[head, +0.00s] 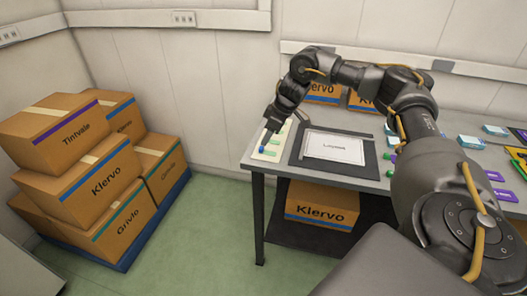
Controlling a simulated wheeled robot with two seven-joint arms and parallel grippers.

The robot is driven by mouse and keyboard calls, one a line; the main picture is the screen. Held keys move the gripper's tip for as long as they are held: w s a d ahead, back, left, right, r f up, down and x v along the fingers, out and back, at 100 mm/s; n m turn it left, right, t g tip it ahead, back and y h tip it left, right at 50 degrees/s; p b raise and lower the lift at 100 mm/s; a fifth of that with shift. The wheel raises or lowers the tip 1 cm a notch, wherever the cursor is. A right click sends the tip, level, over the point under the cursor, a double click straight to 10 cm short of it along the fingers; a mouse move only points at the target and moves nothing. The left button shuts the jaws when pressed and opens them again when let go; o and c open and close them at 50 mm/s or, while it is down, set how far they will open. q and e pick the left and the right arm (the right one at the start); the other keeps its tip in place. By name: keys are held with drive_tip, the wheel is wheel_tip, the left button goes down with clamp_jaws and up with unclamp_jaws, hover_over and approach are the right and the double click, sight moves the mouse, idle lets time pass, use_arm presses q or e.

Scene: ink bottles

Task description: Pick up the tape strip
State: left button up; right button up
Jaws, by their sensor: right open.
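A small blue piece (262,151) shows at the card's left edge, right under my right gripper (266,138). Which of these is the tape strip I cannot tell for sure at this size. My right gripper points down over the card, open, its fingertips close to the blue piece; whether they touch it I cannot tell. My left gripper is out of view.
A dark mat with a white sheet (334,147) lies right of the card. Small coloured boxes (471,142) and purple and green items stand at the table's right. A cardboard box (322,205) sits on the shelf below. Stacked boxes (98,185) stand on the floor at left.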

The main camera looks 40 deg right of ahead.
sight(262, 148)
drive_tip(key=shift+p+x, duration=0.35)
drive_tip(key=shift+x, duration=2.25)
drive_tip(key=shift+s, duration=0.2)
drive_tip(key=c, duration=0.8)
